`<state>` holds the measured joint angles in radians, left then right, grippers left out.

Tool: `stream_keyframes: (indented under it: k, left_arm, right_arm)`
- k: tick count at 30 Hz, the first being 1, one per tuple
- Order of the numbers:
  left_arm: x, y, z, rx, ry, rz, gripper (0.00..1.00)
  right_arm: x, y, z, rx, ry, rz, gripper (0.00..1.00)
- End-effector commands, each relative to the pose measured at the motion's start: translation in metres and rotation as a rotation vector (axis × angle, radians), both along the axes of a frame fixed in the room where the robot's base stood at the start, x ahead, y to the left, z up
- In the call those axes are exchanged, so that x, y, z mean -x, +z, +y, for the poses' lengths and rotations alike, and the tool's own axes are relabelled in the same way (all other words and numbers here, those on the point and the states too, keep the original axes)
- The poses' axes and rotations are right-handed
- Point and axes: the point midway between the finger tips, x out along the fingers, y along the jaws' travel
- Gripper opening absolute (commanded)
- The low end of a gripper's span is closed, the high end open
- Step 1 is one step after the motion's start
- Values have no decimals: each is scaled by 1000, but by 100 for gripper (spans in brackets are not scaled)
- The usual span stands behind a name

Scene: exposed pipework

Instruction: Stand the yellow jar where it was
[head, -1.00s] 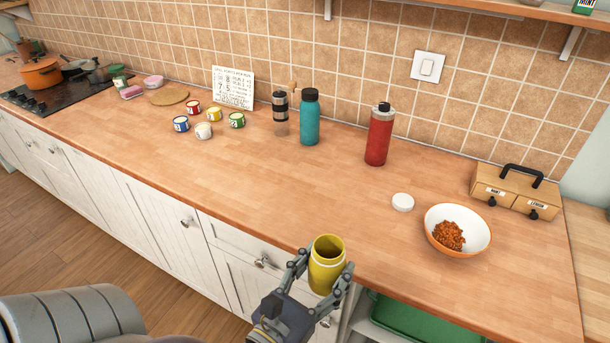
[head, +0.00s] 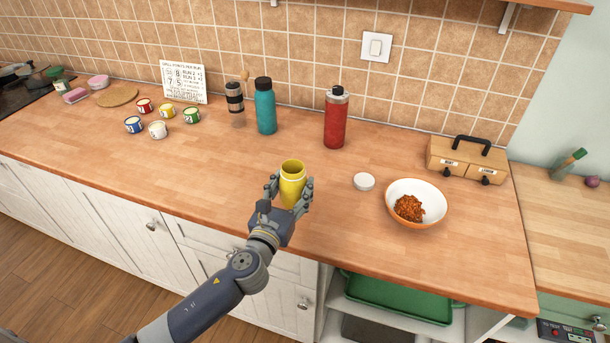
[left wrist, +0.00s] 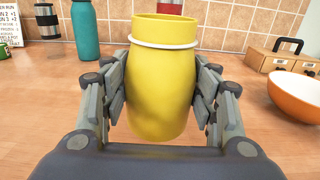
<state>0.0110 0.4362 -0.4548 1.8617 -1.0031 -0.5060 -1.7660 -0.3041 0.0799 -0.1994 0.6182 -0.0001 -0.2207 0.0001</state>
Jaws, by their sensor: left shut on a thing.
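The yellow jar (head: 292,180) is upright and has no lid on; its open mouth shows at the top. My left gripper (head: 290,192) is shut on it, with fingers on both sides of its body. In the left wrist view the jar (left wrist: 162,85) stands between the fingers of the left gripper (left wrist: 160,95), with a pale ring around its neck. The jar is over the front part of the counter; I cannot tell whether its base touches the wood. A round white lid (head: 364,182) lies on the counter to its right. My right gripper is not in view.
An orange-rimmed bowl (head: 430,192) of brown bits stands right of the lid. A red bottle (head: 335,120) and a teal bottle (head: 265,108) stand behind. Several small coloured tins (head: 190,116) are at the left. A wooden box (head: 468,160) is at the back right.

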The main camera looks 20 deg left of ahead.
Motion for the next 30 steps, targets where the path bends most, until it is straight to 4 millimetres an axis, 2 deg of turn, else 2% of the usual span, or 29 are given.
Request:
stream_keyframes:
  k: [1,6,12,16,21,23,30]
  left_arm:
    - [-15,2,-1,2,2,-2,27]
    - [-56,-3,-2,3,2,-2,27]
    - [-87,-7,-3,1,1,-1,27]
    - [-92,-11,-4,2,-1,1,27]
    - [-92,-38,-4,3,1,2,27]
    - [-92,-43,-3,3,0,0,27]
    - [-92,-43,-3,1,-1,-1,27]
  right_arm:
    - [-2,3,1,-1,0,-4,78]
    - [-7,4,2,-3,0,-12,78]
    - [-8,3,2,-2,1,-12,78]
    - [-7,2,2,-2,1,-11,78]
    - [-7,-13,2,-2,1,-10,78]
    - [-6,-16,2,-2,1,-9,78]
    - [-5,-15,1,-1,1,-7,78]
